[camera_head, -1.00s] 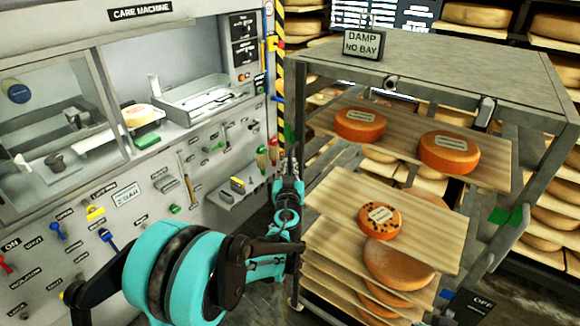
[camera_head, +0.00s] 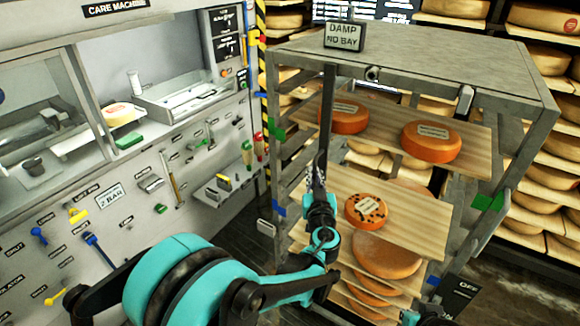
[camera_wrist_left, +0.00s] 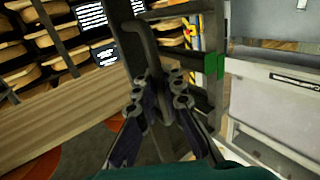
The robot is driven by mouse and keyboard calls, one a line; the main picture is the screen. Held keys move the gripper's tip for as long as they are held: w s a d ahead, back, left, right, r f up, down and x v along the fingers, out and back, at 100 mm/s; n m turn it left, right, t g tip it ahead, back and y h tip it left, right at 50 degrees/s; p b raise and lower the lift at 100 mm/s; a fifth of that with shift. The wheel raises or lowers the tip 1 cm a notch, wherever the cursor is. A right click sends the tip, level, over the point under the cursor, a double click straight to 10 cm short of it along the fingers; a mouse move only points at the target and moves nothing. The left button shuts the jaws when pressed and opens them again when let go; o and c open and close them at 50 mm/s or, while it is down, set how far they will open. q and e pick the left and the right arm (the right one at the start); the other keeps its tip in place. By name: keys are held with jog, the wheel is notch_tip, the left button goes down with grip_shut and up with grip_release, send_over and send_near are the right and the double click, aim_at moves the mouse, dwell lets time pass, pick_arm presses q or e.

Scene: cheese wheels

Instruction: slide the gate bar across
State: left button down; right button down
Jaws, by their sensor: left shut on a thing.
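The gate bar (camera_head: 327,125) is a dark upright bar in front of the rack's open face, in the left part of the opening. It runs from near the top edge down to my left gripper (camera_head: 318,185). In the left wrist view, my gripper (camera_wrist_left: 160,85) has its fingers closed around the bar's dark curved handle (camera_wrist_left: 141,30). The rack (camera_head: 430,62) is a grey metal frame with a "DAMP NO BAY" sign (camera_head: 345,36) on top. The bar's lower end is hidden behind my arm.
Wooden boards (camera_head: 420,215) in the rack carry orange cheeses (camera_head: 431,143) and a spotted one (camera_head: 366,211), close behind the bar. The care machine (camera_head: 60,190) stands left, with a narrow floor gap between. Green tabs (camera_head: 487,202) mark the rack posts.

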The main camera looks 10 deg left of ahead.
pick_arm(q)
jog(key=s+d, duration=0.4)
jog(key=d, duration=0.8)
jog(key=shift+s+d, duration=0.35)
jog(key=shift+d, duration=0.05)
jog(key=shift+f, duration=0.1)
jog(key=c, duration=1.6)
grip_release()
jog(key=shift+d, duration=0.2)
jog(key=shift+a, duration=0.1)
